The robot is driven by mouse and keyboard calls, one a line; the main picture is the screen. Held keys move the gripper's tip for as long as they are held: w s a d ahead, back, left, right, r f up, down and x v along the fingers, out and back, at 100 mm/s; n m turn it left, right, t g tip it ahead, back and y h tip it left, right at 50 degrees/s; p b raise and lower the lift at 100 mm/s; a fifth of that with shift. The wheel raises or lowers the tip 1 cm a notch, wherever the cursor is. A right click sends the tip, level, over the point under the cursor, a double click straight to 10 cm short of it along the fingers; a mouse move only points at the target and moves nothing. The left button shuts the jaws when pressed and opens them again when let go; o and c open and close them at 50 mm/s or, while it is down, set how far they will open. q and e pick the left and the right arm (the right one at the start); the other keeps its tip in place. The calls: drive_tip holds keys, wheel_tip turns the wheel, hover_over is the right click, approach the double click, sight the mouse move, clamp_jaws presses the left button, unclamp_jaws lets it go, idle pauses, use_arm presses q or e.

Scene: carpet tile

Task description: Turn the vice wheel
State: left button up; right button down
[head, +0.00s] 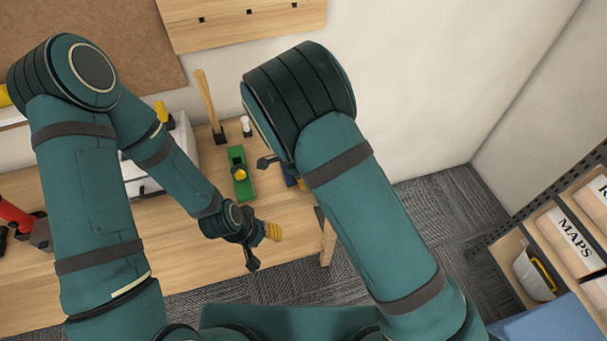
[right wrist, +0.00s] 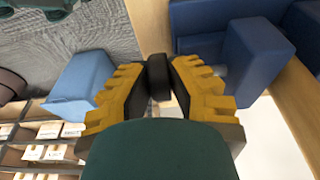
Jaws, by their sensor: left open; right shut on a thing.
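The blue vice (right wrist: 225,45) shows at the upper right of the right wrist view, on a wooden surface. The dark vice wheel (right wrist: 158,78) shows edge-on between the yellow fingers of my right gripper (right wrist: 160,92), which is shut on it. In the head view only a bit of the blue vice (head: 290,179) shows behind my right arm, which hides the wheel. My left gripper (head: 263,248) is open and empty, near the front edge of the wooden bench (head: 190,245).
A green tool (head: 238,165), a wooden-handled tool (head: 206,105) and a white box (head: 180,145) stand on the bench. A red-and-dark tool (head: 35,228) is at far left. A shelf with a MAPS box (head: 577,238) stands right. Carpet (head: 435,210) between is clear.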

drive_tip(key=shift+f, duration=0.1)
idle(0.3)
drive_tip(key=c, duration=0.9)
unclamp_jaws()
drive_tip(key=v, duration=1.2)
drive_tip(key=shift+a, duration=0.1)
